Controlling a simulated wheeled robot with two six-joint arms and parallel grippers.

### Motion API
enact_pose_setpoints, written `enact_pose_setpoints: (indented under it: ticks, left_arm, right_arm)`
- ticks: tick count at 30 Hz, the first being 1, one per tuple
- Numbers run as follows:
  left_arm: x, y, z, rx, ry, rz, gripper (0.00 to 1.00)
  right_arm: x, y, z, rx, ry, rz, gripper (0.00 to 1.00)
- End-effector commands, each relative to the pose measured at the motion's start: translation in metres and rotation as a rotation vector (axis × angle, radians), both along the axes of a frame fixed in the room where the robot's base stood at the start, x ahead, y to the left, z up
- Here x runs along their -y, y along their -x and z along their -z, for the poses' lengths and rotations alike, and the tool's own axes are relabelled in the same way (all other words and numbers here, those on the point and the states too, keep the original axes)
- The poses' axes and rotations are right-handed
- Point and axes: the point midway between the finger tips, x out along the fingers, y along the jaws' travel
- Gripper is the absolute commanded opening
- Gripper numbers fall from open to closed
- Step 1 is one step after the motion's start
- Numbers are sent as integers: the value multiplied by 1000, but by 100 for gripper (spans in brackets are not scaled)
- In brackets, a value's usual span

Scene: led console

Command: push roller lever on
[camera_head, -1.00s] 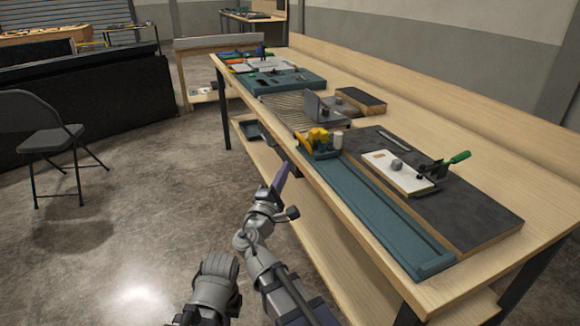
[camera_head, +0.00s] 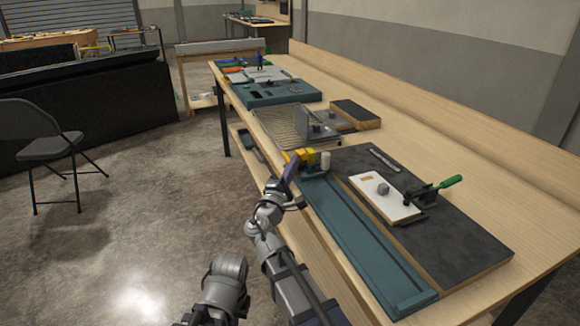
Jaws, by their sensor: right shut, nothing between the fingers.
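A yellow block with a pale upright cylinder (camera_head: 309,158), which looks like the roller lever, sits at the far end of a long teal rail (camera_head: 365,245) near the table's front edge. Whether it is on or off cannot be told. My right gripper (camera_head: 290,168) is shut and empty, its dark purple fingers pointing up and away. Its tip overlaps the left side of the yellow block in the picture; I cannot tell if they touch. My left gripper is out of view.
A dark board (camera_head: 455,235) with a white plate (camera_head: 384,198) and a green-handled clamp (camera_head: 436,190) lies right of the rail. A grey bracket (camera_head: 318,128) and a teal panel (camera_head: 275,92) stand farther back. A folding chair (camera_head: 50,148) stands left.

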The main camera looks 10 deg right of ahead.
Motion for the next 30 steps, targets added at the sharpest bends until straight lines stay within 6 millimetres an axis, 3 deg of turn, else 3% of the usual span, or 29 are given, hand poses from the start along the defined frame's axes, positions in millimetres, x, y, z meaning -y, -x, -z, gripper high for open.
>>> enact_pose_setpoints:
  ticks: [5,11,30]
  left_arm:
    - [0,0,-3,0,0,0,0]
    - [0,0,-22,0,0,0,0]
    - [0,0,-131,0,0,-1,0]
  right_arm:
    - [-1,0,-1,-2,-8,-4,0]
    - [1,0,-10,-15,-75,-6,0]
    - [33,-6,-36,-117,-608,-5,0]
